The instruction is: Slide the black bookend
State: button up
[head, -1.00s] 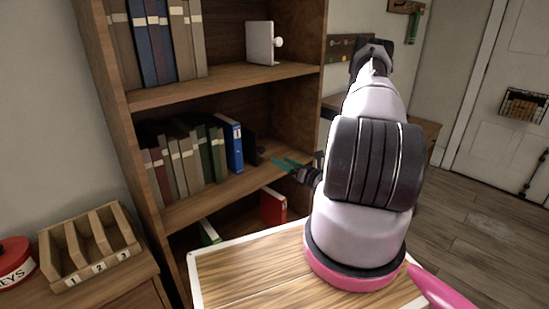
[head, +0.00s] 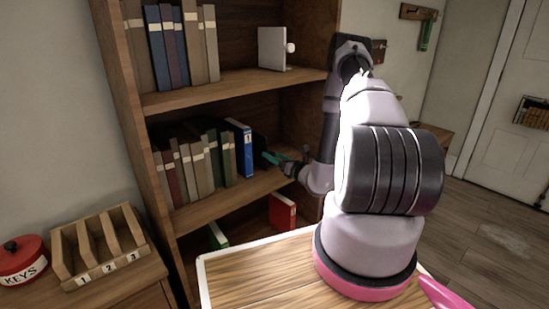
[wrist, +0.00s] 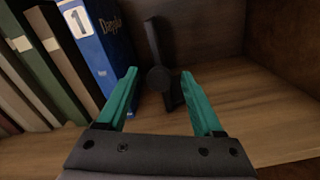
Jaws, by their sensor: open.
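The black bookend (wrist: 155,45) stands upright on the middle shelf, just right of the blue binder marked 1 (wrist: 95,45). It has a round dark knob low on its front. In the head view the bookend (head: 260,150) is a dark shape, partly hard to make out in the shadow. My gripper (wrist: 158,88) is open, its two teal fingers pointing into the shelf. The bookend's knob and lower part show between and just beyond the fingertips, and I cannot tell whether they touch. In the head view my gripper (head: 274,157) is at the shelf's front, by the bookend.
Several books (head: 195,170) stand left of the binder. The shelf (wrist: 250,100) is bare to the right, up to the side wall. A white bookend (head: 272,48) stands on the shelf above. A red binder (head: 282,212) stands below. A wooden sorter (head: 100,245) is at left.

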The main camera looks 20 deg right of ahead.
grip_shut()
dwell(1.4)
